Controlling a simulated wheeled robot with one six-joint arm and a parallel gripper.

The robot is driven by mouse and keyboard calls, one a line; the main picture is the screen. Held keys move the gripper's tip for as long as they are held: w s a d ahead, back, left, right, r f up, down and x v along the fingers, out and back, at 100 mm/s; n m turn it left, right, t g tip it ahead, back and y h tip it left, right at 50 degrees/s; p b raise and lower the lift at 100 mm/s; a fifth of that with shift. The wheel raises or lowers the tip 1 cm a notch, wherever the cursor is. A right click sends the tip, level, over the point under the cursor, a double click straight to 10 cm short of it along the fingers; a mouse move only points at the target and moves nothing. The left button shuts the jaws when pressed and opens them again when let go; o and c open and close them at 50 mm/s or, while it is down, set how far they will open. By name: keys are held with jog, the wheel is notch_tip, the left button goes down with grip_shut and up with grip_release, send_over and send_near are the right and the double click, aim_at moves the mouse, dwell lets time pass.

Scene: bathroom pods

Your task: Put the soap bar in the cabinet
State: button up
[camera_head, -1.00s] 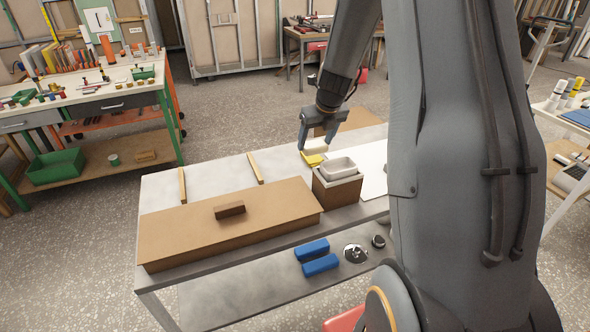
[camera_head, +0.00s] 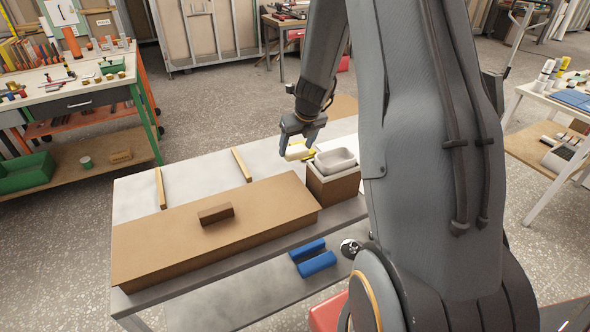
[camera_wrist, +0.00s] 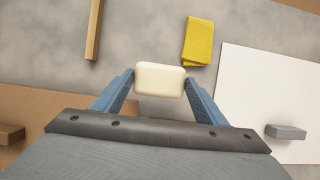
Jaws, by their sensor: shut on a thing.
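The soap bar (camera_wrist: 160,80) is a cream, rounded block. My gripper (camera_wrist: 161,84) is shut on it, one blue-grey finger at each short end. In the head view my gripper (camera_head: 299,147) holds the soap bar (camera_head: 298,152) over the table, left of the small white basin. Nothing is visibly marked as a cabinet. A long, low brown box (camera_head: 215,245), perhaps the cabinet, lies closed-topped at the table's front left, with a dark brown block (camera_head: 216,213) on top. Its corner also shows at left in the wrist view (camera_wrist: 35,105).
The white basin (camera_head: 335,160) sits on a small brown base (camera_head: 333,187). A yellow cloth (camera_wrist: 198,40) and a white panel (camera_wrist: 270,90) lie below my gripper. Two wooden strips (camera_head: 160,188) (camera_head: 241,164) lie behind the long box. Blue blocks (camera_head: 317,263) rest on the lower shelf.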

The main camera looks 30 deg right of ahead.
aim_at(298, 159)
notch_tip(298, 159, down, 7)
jog(key=b, duration=0.3)
jog(key=shift+f, duration=0.2)
jog(key=shift+f+b, duration=0.1)
jog(key=shift+b, duration=0.3)
jog(key=o, duration=1.2)
